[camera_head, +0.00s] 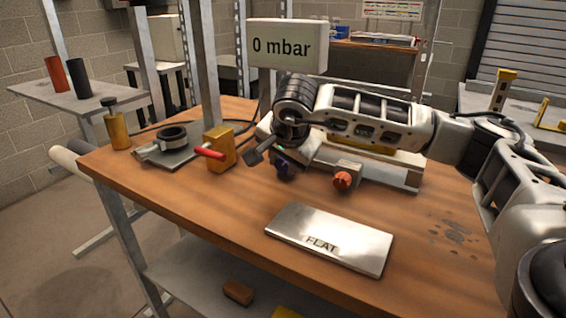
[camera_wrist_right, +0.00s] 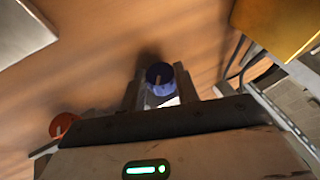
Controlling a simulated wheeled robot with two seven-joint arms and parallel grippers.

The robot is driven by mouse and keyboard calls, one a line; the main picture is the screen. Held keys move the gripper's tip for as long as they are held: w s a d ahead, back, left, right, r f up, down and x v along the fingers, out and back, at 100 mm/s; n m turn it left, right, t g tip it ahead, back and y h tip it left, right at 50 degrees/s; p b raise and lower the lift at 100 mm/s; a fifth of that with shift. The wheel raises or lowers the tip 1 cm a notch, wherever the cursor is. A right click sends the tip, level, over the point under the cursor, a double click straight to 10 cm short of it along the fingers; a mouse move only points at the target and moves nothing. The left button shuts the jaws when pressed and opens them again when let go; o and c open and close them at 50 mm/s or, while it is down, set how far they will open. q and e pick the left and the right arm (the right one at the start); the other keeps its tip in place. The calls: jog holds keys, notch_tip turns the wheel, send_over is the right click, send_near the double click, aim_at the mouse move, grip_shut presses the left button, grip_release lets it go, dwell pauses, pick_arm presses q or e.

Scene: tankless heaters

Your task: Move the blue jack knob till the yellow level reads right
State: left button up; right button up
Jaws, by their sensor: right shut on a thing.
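The blue jack knob (camera_head: 285,169) shows dark under my right gripper (camera_head: 272,158), at the left end of a grey metal base (camera_head: 402,180). In the right wrist view the blue knob (camera_wrist_right: 160,77), with a pale line on its face, sits between the two fingers of my right gripper (camera_wrist_right: 160,90). The gripper is shut on it. A yellow strip, apparently the level (camera_head: 408,160), lies behind my right forearm on the grey base. My arm covers most of it, and its reading is hidden. My left gripper is not in view.
An orange knob (camera_head: 342,181) sits on the front of the base, right of the blue one. A metal plate marked FLAT (camera_head: 330,238) lies in front. A brass block (camera_head: 221,150) with a red handle stands left. A sign (camera_head: 287,46) reads 0 mbar.

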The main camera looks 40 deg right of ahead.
jog(key=o, duration=1)
jog(key=p+v, duration=0.1)
jog(key=v, duration=1.5)
jog(key=shift+r, duration=0.1)
